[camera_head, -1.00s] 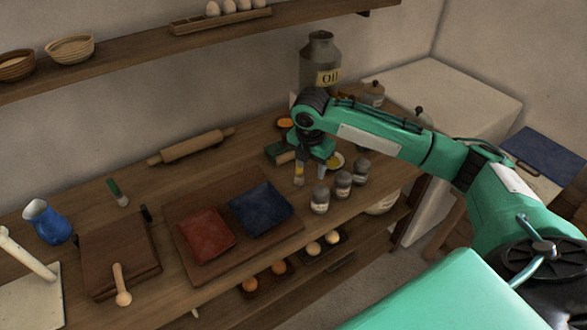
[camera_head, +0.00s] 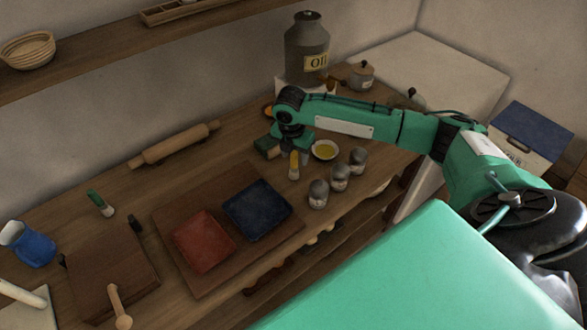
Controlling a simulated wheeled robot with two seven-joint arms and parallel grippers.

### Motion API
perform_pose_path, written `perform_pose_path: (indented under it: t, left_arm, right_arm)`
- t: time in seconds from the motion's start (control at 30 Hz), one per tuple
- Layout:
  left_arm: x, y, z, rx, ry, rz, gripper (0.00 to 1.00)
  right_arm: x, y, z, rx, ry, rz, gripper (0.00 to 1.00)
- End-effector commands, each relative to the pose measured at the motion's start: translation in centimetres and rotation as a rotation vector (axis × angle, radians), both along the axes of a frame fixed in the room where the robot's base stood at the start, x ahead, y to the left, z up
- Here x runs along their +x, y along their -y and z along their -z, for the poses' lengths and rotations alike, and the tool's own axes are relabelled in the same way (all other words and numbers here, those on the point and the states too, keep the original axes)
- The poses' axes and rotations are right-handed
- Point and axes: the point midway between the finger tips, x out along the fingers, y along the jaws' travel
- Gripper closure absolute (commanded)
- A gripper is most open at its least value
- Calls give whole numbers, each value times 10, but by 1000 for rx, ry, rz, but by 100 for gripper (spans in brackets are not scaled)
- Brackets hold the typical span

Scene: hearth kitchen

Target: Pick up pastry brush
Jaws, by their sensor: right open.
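A small brush-like item with a green handle and pale bristle end (camera_head: 101,203) lies on the counter at the left, behind the brown board. A small upright item with a yellow top and greyish-white lower part (camera_head: 294,166) is just below my right gripper; I cannot tell if it is a brush. My left gripper is out of view.
The oil can (camera_head: 307,50) stands behind. A rolling pin (camera_head: 175,145) and a board with red and blue cloths (camera_head: 170,236) lie left.

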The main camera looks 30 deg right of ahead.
Motion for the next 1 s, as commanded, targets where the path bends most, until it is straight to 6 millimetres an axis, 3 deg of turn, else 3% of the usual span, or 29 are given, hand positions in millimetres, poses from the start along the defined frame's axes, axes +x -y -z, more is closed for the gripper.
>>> perform_pose_path:
  t: [0.23,0.43,0.7,0.93,1.0]
  left_arm:
    - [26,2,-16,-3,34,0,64]
    - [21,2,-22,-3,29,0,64]
    - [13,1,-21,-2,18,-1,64]
    - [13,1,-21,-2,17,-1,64]
    - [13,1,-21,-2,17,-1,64]
  right_arm:
    - [8,3,23,1,-3,2,51]
    - [11,6,48,0,-2,0,51]
    - [11,6,53,0,0,0,51]
    - [11,6,52,-1,0,0,94]
    - [11,6,52,-1,0,0,100]
